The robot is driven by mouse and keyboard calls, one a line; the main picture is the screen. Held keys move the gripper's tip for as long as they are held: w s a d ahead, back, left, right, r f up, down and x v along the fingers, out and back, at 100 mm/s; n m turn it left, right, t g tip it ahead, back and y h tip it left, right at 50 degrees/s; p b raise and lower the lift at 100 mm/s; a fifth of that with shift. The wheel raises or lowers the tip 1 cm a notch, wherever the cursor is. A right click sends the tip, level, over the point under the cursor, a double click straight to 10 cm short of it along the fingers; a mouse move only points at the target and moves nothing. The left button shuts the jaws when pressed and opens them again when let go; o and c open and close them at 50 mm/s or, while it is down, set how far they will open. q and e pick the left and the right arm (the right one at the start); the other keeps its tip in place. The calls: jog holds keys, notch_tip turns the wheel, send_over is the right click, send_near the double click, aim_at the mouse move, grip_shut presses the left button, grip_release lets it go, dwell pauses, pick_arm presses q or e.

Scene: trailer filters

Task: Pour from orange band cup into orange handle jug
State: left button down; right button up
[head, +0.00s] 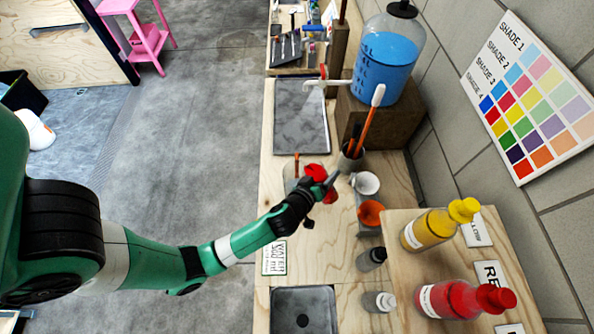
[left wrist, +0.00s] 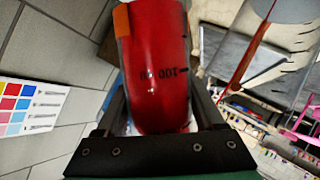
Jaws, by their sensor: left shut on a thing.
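My left gripper (head: 325,188) is shut on the orange band cup (left wrist: 155,75), a clear cup holding red liquid. An orange patch of its band and a "100 ml" mark show in the left wrist view. In the head view the cup shows as a red shape (head: 317,171) at the fingers, partly hidden by them; its exact tilt is hard to tell. The orange handle jug (head: 297,166), see-through, stands just left of the cup on the bench, partly hidden. Its contents cannot be made out. My right gripper is not in view.
A white cup (head: 366,183) and an orange-red cup (head: 370,213) stand right of the gripper. A holder with brushes (head: 350,162) is behind. Yellow (head: 428,230) and red (head: 450,300) bottles stand on a board. A grey tray (head: 301,125) lies beyond the jug.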

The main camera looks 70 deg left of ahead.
pick_arm(q)
jog(key=shift+a+r, duration=0.1)
jog(key=shift+r, duration=0.05)
jog(key=shift+f+n+t+h+p, duration=0.35)
jog(key=shift+n+h+p, duration=0.2)
jog(key=shift+n, duration=0.15)
dwell(0.7)
jog(key=shift+r+n+h+p, duration=0.35)
jog(key=shift+r+n+p, duration=0.15)
jog(key=shift+p, duration=0.6)
dwell(0.4)
jog(key=shift+w+d+f+n+t+h+p, duration=0.1)
jog(key=shift+d+f+n+t+h+p, duration=0.15)
jog(key=shift+f+n+t+h+p, duration=0.25)
dwell(1.1)
jog(key=shift+f+n+b, duration=0.3)
jog(key=shift+f+b, duration=0.15)
jog(key=shift+b, duration=0.3)
jog(key=shift+f+n+h+b, duration=0.3)
jog(key=shift+f+b, duration=0.2)
jog(key=shift+b, duration=0.4)
jog(key=shift+a+r+n+t+p, duration=0.25)
jog(key=shift+r+n+t+p, duration=0.1)
jog(key=shift+r, duration=0.3)
dwell(0.7)
jog(key=shift+s+a+r, duration=0.1)
jog(key=shift+s+r, duration=0.05)
jog(key=shift+s, duration=0.05)
